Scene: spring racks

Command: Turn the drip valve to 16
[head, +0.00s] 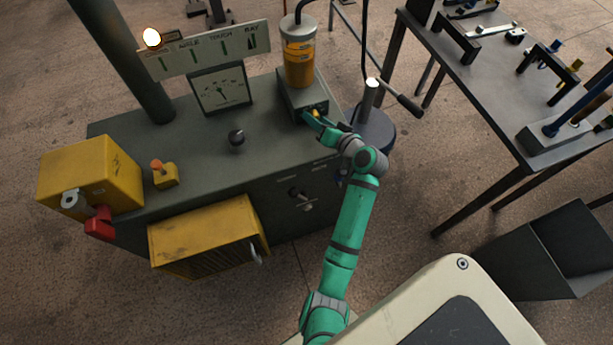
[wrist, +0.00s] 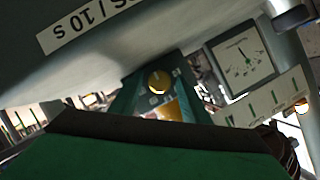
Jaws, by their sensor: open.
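The drip valve's small yellow knob (head: 316,113) sits on the front of the dark base block under the oil cup (head: 299,62), a clear cylinder with amber oil. In the wrist view, turned upside down, the round yellow knob (wrist: 158,82) shows near the middle, with amber oil (wrist: 172,108) below it. My gripper (head: 313,119) is open at the front of that block, close to the knob; I cannot tell whether it touches. The valve's setting is too small to read.
A dial gauge (head: 220,90) stands left of the oil cup, below a lettered sign (head: 205,50) with a lit lamp (head: 152,38). A grey lever (head: 395,98) is right of my gripper.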

